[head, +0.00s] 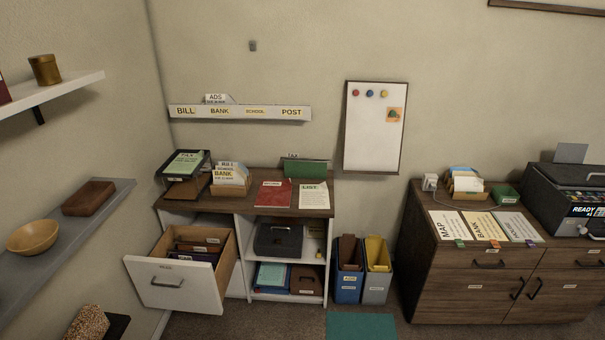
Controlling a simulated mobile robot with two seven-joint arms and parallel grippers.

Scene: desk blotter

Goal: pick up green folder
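A dark green folder-like item (305,168) with a pale labelled tab stands upright at the back right of the left cabinet's top. A red sheet or folder (272,194) and a pale paper (314,196) lie in front of it. Light green paper (186,163) also shows on the dark tray at the back left of that top. Neither of my grippers is in view.
The left cabinet's drawer (172,284) is pulled open, holding dark folders. A card holder (230,180) stands on the cabinet top. Blue and grey bins (348,286) stand to its right. A brown cabinet (470,282) carries papers and a printer (570,190). Shelves line the left wall.

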